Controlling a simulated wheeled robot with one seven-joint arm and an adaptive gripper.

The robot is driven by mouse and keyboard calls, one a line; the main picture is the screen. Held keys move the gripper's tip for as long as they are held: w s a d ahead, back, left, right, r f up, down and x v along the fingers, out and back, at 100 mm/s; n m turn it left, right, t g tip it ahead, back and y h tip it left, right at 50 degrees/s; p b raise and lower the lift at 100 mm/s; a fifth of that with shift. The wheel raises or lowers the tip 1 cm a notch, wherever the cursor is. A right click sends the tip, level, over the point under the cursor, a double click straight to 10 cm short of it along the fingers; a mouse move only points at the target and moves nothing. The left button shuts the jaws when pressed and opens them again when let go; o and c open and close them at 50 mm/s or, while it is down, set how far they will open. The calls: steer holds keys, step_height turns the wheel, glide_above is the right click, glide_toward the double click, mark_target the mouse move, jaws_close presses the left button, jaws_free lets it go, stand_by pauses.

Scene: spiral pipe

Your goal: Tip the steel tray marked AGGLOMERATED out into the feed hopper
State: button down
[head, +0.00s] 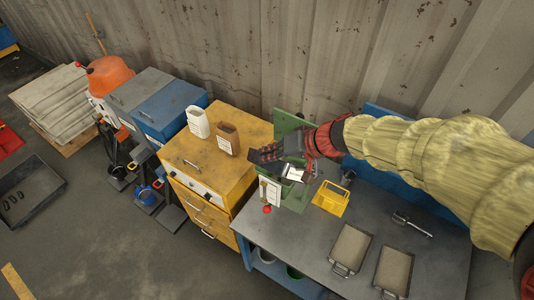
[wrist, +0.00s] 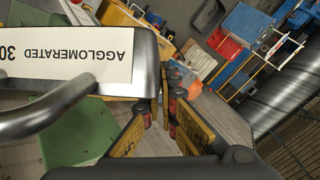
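The steel tray marked AGGLOMERATED (wrist: 150,60) fills the upper left of the wrist view, with its white label upside down and a bar handle below it. In the head view my gripper (head: 262,156) holds the tray over the green machine (head: 284,122) at the table's back left; the tray's white label (head: 297,174) shows there. Green panels (wrist: 75,130) lie below the tray in the wrist view. The hopper opening and the tray's inside are hidden.
Two filled trays (head: 351,247) (head: 393,271) stand on the grey table (head: 300,232). A yellow drawer cabinet (head: 190,160) with white and brown containers (head: 198,122) (head: 228,138) stands left of the machine.

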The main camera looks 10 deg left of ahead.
mark_target(292, 117)
steer(key=shift+w+d+r+m+g+p, duration=0.25)
steer(key=shift+w+r+g+p, duration=0.4)
steer(key=shift+p, duration=1.9)
steer(key=shift+w+r, duration=0.1)
steer(key=shift+w, duration=0.15)
steer(key=shift+w+d+r+m+g+y+p, duration=0.2)
steer(key=shift+w+d+m+g+y+p, duration=0.7)
steer(key=shift+w, duration=1.35)
steer(key=shift+w+d+r+m+g+y+p, duration=0.1)
steer(key=shift+w+r+m+g+p, duration=0.35)
steer(key=shift+w+g, duration=1.35)
steer(key=shift+w+d+f+m+g+y+p, duration=0.1)
steer(key=shift+w+d+m+g+y+p, duration=0.55)
steer(key=shift+w, duration=2)
steer(key=shift+w+d+f+m+g+y, duration=0.1)
steer(key=shift+w+f+m+g, duration=0.15)
steer(key=shift+w, duration=0.2)
steer(key=shift+w+a+f+m+g+y, duration=0.15)
steer(key=shift+w+m, duration=0.1)
steer(key=shift+w, duration=0.2)
steer(key=shift+w+d+f+m+g, duration=0.15)
steer(key=shift+w+m+g, duration=0.1)
steer(key=shift+w, duration=0.2)
steer(key=shift+w, duration=0.1)
steer(key=shift+b, duration=0.3)
